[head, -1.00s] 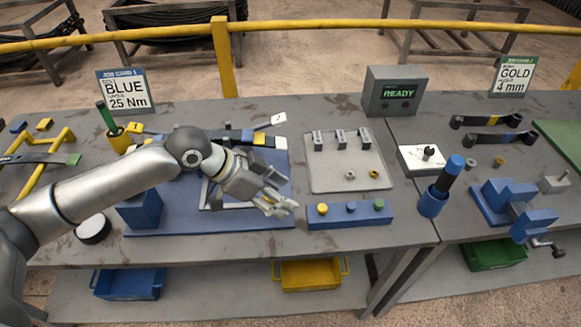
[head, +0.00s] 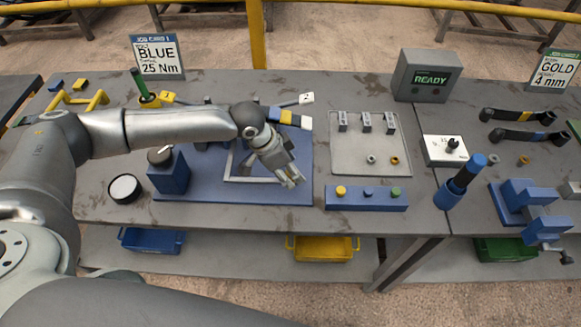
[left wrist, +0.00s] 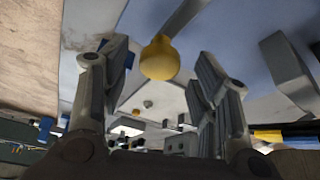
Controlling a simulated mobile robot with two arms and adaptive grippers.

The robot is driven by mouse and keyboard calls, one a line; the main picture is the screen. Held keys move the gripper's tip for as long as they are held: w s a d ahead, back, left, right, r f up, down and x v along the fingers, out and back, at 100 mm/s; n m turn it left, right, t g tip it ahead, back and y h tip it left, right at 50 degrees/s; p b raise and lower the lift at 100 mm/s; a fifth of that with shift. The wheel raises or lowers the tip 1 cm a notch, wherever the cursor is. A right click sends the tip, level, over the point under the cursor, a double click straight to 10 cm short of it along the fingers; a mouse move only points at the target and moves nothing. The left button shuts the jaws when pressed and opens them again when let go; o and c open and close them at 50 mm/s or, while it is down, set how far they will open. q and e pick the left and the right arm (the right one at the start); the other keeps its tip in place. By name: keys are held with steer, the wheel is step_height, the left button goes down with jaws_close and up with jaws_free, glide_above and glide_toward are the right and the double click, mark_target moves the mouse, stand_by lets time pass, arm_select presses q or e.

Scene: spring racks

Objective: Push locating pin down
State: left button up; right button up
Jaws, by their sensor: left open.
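My left gripper (head: 291,180) is over the right part of the blue fixture plate (head: 185,190), with its fingers apart and nothing held. In the left wrist view, a round yellow knob (left wrist: 160,58) shows between the open fingers (left wrist: 155,90), close to the camera. It looks like the locating pin's head, but its shaft is hidden. I cannot tell whether a finger touches it. In the head view my gripper and wrist cover that spot, so the knob is not visible there. A grey frame (head: 240,179) lies on the plate under my wrist. My right gripper is out of view.
A blue block with a dark knob (head: 170,172) stands left of my gripper. A blue button strip (head: 368,205) is just to the right. A grey tray (head: 350,160) with clamps lies behind the strip. A READY box (head: 430,92) stands at the back.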

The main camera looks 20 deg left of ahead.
arm_select(q)
steer(key=shift+w+d+f, duration=0.1)
steer(key=shift+d+f, duration=0.05)
steer(key=shift+f, duration=0.45)
jaws_close()
